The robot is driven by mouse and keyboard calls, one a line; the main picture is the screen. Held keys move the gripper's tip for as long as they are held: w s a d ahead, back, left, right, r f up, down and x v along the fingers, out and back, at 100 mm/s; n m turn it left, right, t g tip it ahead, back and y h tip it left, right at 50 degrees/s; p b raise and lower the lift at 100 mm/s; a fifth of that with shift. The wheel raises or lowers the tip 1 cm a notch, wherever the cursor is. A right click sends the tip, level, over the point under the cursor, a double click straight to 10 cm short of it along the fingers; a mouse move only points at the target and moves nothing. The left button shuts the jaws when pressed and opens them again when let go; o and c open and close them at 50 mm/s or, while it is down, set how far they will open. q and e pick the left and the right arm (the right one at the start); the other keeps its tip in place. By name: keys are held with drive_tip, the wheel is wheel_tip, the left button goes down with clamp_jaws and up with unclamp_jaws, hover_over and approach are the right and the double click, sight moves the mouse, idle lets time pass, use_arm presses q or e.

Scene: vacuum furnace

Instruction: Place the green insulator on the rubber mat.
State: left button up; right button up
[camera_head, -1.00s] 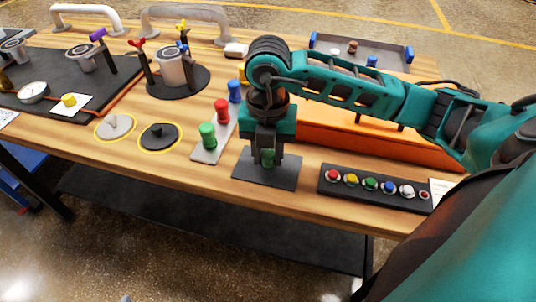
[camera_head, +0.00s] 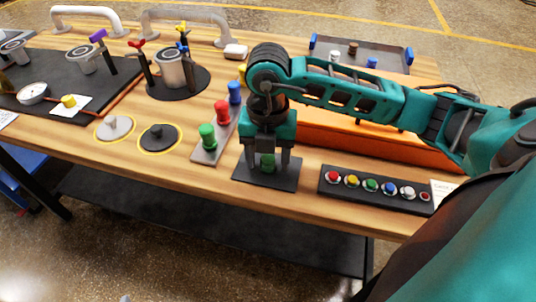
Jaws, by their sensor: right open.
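The black rubber mat (camera_head: 252,180) lies flat near the front edge of the wooden table. My left gripper is not in the picture.
A grey strip (camera_head: 205,155) left of the mat carries green (camera_head: 207,136), red (camera_head: 222,111) and blue (camera_head: 235,92) pieces. A button panel (camera_head: 375,190) lies right of the mat. An orange block (camera_head: 400,147) is behind it.

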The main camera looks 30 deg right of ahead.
sight(268, 157)
wheel_tip(268, 157, up, 12)
drive_tip(key=p, duration=0.2)
drive_tip(key=shift+r, duration=0.1)
idle(0.6)
